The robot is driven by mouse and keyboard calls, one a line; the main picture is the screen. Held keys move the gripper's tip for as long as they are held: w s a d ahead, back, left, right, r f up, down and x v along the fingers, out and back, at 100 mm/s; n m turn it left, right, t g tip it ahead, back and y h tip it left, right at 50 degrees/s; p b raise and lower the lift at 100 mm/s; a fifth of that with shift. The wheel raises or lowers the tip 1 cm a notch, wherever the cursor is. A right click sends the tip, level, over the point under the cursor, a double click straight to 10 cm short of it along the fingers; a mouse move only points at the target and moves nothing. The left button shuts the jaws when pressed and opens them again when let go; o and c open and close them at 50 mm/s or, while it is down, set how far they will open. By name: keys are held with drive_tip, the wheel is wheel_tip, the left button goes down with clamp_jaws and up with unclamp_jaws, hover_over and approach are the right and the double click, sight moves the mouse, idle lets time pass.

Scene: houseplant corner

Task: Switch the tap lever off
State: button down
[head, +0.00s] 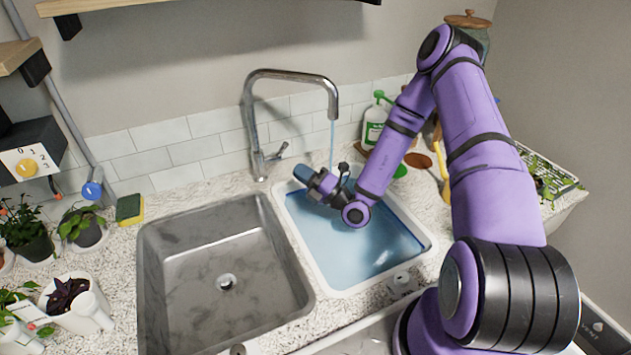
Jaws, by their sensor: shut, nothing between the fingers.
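The chrome tap (252,115) stands behind the two sinks, its spout arching to the right. Its small lever (279,151) sticks out low on the right side of the tap body and tilts up. A thin stream of water (332,140) falls from the spout towards the right basin. My gripper (303,173) is shut and empty over the back left of the right basin, to the lower right of the lever. It looks apart from the lever. My wrist hides where the stream lands.
The right basin (428,240) holds bluish water; the left basin (165,262) is empty. A yellow-green sponge (130,208) and potted plants (85,228) are at left. A green-topped spray bottle (375,122) stands behind my arm. A wooden shelf (85,5) hangs above.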

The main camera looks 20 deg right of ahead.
sight(287, 144)
drive_tip(key=w+r, duration=0.1)
drive_tip(key=w, duration=0.2)
drive_tip(key=w+r, duration=0.1)
drive_tip(key=w, duration=0.1)
drive_tip(key=shift+a+r, duration=0.25)
drive_tip(key=shift+r, duration=0.1)
drive_tip(key=shift+r, duration=0.1)
drive_tip(key=shift+w+d+r+m+g+h, duration=0.1)
drive_tip(key=shift+w+r+m+g+h, duration=0.3)
drive_tip(key=shift+w+r+m+h, duration=0.4)
drive_tip(key=w+r, duration=0.3)
drive_tip(key=w, duration=0.2)
drive_tip(key=shift+w+r+m+h, duration=0.2)
drive_tip(key=shift+w+m+h, duration=0.2)
drive_tip(key=shift+w+r, duration=0.15)
drive_tip(key=shift+r, duration=0.05)
